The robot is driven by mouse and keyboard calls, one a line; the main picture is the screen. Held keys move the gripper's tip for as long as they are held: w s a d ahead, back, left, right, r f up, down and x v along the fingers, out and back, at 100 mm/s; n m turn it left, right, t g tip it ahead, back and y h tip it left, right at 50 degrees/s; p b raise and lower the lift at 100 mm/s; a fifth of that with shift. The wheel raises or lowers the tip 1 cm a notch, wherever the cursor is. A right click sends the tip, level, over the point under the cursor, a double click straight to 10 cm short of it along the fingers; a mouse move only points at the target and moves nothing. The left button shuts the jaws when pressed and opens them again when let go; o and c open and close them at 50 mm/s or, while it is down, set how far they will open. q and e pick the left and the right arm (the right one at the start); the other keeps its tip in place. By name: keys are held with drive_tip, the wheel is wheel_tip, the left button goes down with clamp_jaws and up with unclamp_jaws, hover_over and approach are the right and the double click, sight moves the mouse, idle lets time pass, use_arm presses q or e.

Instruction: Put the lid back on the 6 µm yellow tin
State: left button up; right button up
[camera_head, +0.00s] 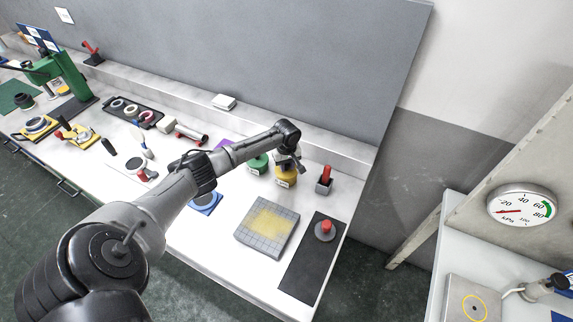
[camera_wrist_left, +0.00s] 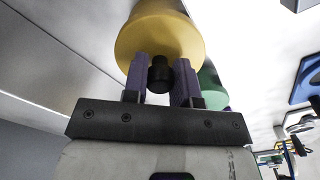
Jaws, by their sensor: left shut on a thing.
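The yellow tin (camera_head: 285,180) stands upright near the back right of the bench, with a pale label on its front. My left gripper (camera_head: 288,163) is directly above it, pointing down. In the left wrist view, the gripper's purple fingers (camera_wrist_left: 160,82) are shut on the black knob (camera_wrist_left: 160,68) of the yellow lid (camera_wrist_left: 158,38). The lid is at the tin's top; whether it is fully seated or slightly above the rim I cannot tell. My right gripper is not in view.
A green tin (camera_head: 257,164) stands close on the left, also in the wrist view (camera_wrist_left: 209,92). A gridded plate with yellow smears (camera_head: 267,228) and a dark mat (camera_head: 309,266) lie in front.

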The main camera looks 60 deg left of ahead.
use_arm(q)
drive_tip(key=o, duration=0.8)
drive_tip(key=shift+c, duration=0.2)
drive_tip(key=shift+o, duration=1.2)
drive_tip(key=shift+o, duration=0.4)
drive_tip(key=o, duration=0.4)
drive_tip(key=shift+r, duration=0.15)
drive_tip(key=shift+r+p, duration=1.25)
drive_tip(key=shift+p, duration=0.5)
drive_tip(key=shift+r+p, duration=2.15)
drive_tip(key=shift+p, duration=0.5)
